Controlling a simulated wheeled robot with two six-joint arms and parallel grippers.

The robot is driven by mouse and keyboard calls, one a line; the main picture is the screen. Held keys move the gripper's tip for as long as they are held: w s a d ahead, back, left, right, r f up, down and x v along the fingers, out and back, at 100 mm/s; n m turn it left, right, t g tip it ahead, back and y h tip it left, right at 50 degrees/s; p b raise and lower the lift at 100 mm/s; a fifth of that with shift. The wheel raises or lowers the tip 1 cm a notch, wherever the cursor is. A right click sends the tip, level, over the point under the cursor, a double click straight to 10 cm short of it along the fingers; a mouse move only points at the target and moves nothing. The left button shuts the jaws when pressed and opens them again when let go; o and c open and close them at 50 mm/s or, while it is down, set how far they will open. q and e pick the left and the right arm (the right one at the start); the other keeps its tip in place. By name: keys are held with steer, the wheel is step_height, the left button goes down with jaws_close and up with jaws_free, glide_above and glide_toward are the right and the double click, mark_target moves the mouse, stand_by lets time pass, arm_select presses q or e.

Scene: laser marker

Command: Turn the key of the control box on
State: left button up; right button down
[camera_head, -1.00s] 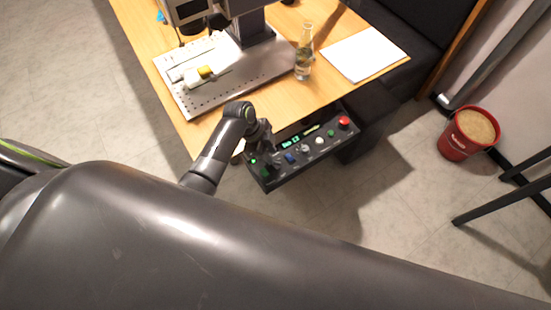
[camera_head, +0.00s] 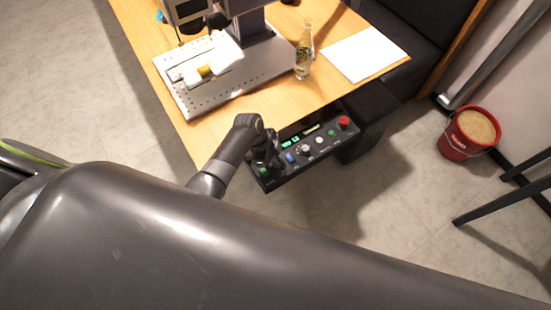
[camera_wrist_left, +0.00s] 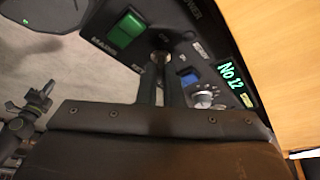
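The black control box (camera_head: 308,150) hangs under the table's front edge, its panel facing up. Its key switch (camera_wrist_left: 160,57) shows as a small brownish round piece beside a green rocker switch in the left wrist view. My left gripper (camera_head: 268,160) is over the left part of the panel and hides the key in the head view. In the left wrist view its two narrow fingers (camera_wrist_left: 161,72) point at the key, one on each side, with a small gap. I cannot tell whether they press on it.
The panel also has a lit green display (camera_wrist_left: 234,84), a blue button (camera_wrist_left: 189,78), a silver knob (camera_wrist_left: 205,97) and a red button (camera_head: 344,122). A glass bottle (camera_head: 304,56) stands on the wooden table (camera_head: 240,117) above. A red bucket (camera_head: 458,146) is on the floor at right.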

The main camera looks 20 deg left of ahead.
arm_select(q)
jaws_close()
steer(key=m+g, duration=0.1)
steer(key=m, duration=0.1)
steer(key=m+g+b, duration=0.1)
steer(key=m, duration=0.2)
steer(key=shift+w+d, duration=0.1)
steer(key=shift+w, duration=0.1)
steer(key=m+g, duration=0.1)
steer(key=m, duration=0.2)
steer(key=m+g+y+b, duration=0.1)
steer(key=m, duration=0.1)
steer(key=shift+w+m, duration=0.1)
steer(key=shift+m, duration=0.3)
steer(key=m+y, duration=0.1)
steer(key=m, duration=0.2)
steer(key=shift+d+m+g, duration=0.15)
steer(key=shift+m+g, duration=0.15)
steer(key=shift+g, duration=0.1)
steer(key=shift+w+m+y, duration=0.1)
steer(key=shift+m+y, duration=0.8)
steer(key=shift+m, duration=0.8)
steer(key=o, duration=0.6)
jaws_free()
